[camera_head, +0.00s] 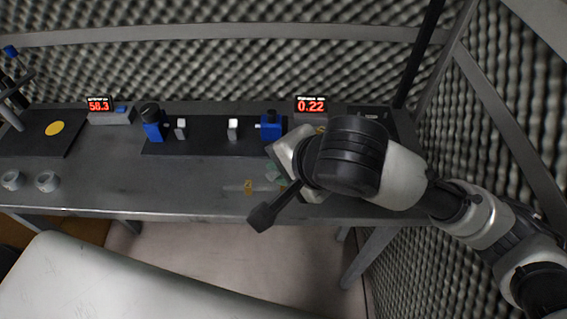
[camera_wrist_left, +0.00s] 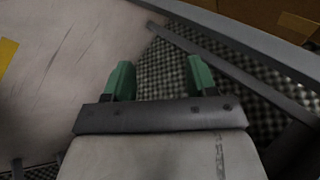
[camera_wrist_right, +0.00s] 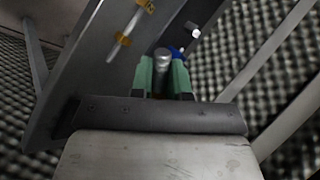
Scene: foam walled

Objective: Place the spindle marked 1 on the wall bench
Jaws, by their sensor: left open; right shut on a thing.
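My right gripper (camera_wrist_right: 162,78) is shut on a grey metallic cylinder (camera_wrist_right: 162,58), which shows between its green fingers. In the head view this gripper (camera_head: 277,176) is over the right part of the wall bench (camera_head: 195,188), and the arm hides most of what it holds. No number can be read on the held piece. My left gripper (camera_wrist_left: 152,82) is open and empty, away from the bench.
A dark mat (camera_head: 205,146) carries blue blocks (camera_head: 153,131) and small white blocks (camera_head: 233,130). Displays reading 58.3 (camera_head: 99,104) and 0.22 (camera_head: 311,105) stand behind. A dark plate with a yellow disc (camera_head: 54,128) and two pale rings (camera_head: 47,181) are left. The bench's middle front is clear.

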